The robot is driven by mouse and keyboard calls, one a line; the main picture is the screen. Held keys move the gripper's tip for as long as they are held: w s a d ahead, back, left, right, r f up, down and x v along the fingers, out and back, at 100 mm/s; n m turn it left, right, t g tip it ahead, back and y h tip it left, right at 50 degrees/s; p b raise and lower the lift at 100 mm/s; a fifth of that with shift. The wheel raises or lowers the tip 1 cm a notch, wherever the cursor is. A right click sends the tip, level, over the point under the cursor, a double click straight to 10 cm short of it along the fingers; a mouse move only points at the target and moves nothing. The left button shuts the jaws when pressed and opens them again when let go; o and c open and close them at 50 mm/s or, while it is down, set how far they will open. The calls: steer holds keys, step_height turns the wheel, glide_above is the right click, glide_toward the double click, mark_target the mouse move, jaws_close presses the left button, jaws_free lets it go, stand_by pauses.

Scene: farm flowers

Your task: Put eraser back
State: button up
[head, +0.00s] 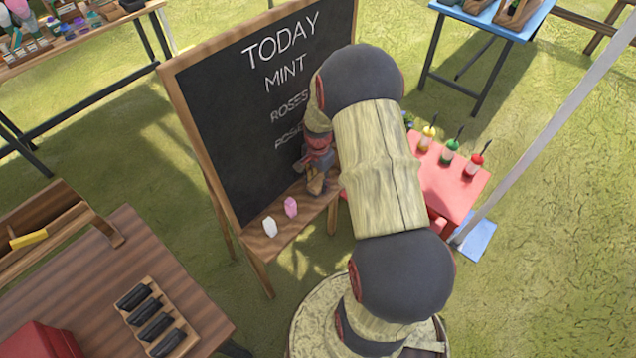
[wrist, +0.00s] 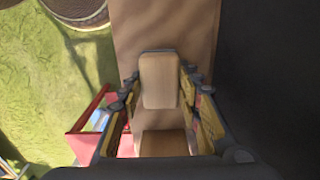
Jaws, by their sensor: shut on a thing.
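The eraser (wrist: 160,82) is a light wooden block with a dark edge, seen in the wrist view between the fingers of my gripper (wrist: 160,75). My gripper is shut on it, one finger at each side. Brown wood of the chalkboard's ledge (wrist: 165,22) lies beyond the eraser; I cannot tell whether the eraser touches it. In the head view my gripper (head: 317,182) is low in front of the chalkboard (head: 235,130), at the right part of the ledge (head: 262,250). My arm hides part of the board there, and the eraser is hard to make out.
White chalk (head: 269,227) and pink chalk (head: 290,207) stand on the ledge left of my gripper. A red table (head: 455,190) with several paint bottles is at right. A brown table (head: 110,250) with a rack of dark items (head: 155,320) is at lower left.

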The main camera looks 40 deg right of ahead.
mark_target(318, 182)
steer(key=o, duration=1)
steer(key=shift+o, duration=0.2)
step_height(318, 182, up, 12)
steer(key=p, duration=0.2)
steer(key=shift+p, duration=0.3)
